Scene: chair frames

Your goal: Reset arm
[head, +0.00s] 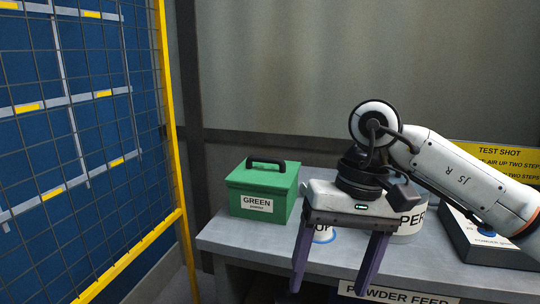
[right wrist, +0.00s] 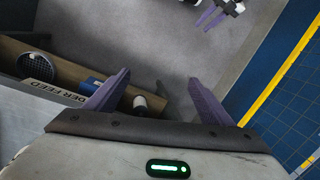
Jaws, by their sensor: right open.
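My right gripper (head: 334,288) is open and empty. Its two purple fingers point down in front of the bench's front edge, with a gap between them. In the right wrist view its fingers (right wrist: 155,95) stand wide apart with nothing between them. My right arm comes in from the right in the head view, its white forearm passing over the bench. My left gripper (right wrist: 212,15) shows only at the top of the right wrist view, small and partly cut off, with purple fingers; how far they are apart is unclear. It is not in the head view.
A green box (head: 262,196) with a black handle stands on the grey bench (head: 230,240). Labelled containers behind my gripper are partly hidden. A black-and-white box (head: 480,240) stands at right. A yellow-framed mesh fence (head: 172,130) is at left. Below, an open shelf (right wrist: 60,65) holds several items.

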